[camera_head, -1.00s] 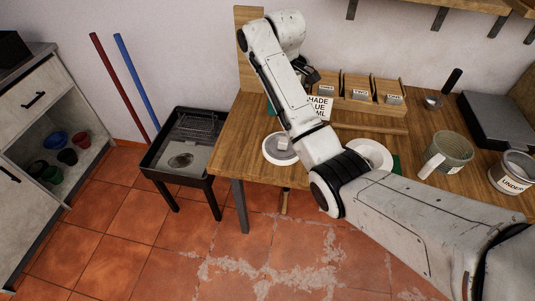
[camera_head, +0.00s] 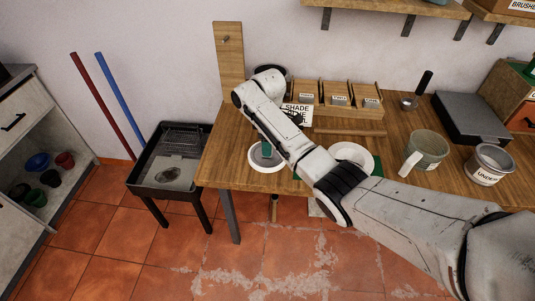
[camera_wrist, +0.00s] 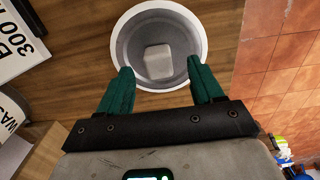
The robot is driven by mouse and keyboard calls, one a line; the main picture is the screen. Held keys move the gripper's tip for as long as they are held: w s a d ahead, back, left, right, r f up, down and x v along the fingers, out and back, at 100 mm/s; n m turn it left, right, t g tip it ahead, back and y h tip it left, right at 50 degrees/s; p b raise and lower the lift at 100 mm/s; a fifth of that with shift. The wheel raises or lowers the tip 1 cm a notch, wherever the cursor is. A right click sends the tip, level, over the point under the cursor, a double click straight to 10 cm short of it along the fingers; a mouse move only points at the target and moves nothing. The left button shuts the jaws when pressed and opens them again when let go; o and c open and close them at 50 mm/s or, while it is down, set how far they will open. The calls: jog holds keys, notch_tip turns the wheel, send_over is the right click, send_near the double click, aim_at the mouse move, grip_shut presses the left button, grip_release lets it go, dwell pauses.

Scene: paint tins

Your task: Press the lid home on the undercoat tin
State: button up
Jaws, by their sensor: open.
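The undercoat tin (camera_head: 487,165), grey with a white label reading "UNDER", stands at the right of the bench. Its top shows a pale rim and a grey inside; whether a lid sits loosely in it I cannot tell. My gripper (camera_wrist: 159,68) has two green fingers, spread apart and empty. It is over the bench's left part, far from the tin, above a round white-rimmed grey dish (camera_wrist: 122,45). A pale block (camera_wrist: 158,58) lies inside the dish. The dish also shows in the head view (camera_head: 254,163), partly hidden by my arm.
The bench (camera_head: 225,150) also holds a white round plate (camera_head: 352,153), a greenish mug (camera_head: 428,148), a dark grey case (camera_head: 470,118) and a divided wooden box (camera_head: 335,95). A paint-tray stand (camera_head: 170,160) is at the left. A shelf (camera_head: 385,7) hangs above.

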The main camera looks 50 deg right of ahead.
aim_at(275, 163)
jog(key=shift+w+f, duration=0.1)
jog(key=shift+f, duration=1.6)
jog(key=shift+c, duration=0.5)
jog(key=c, duration=1)
jog(key=shift+o, duration=0.2)
jog(key=shift+r, duration=0.1)
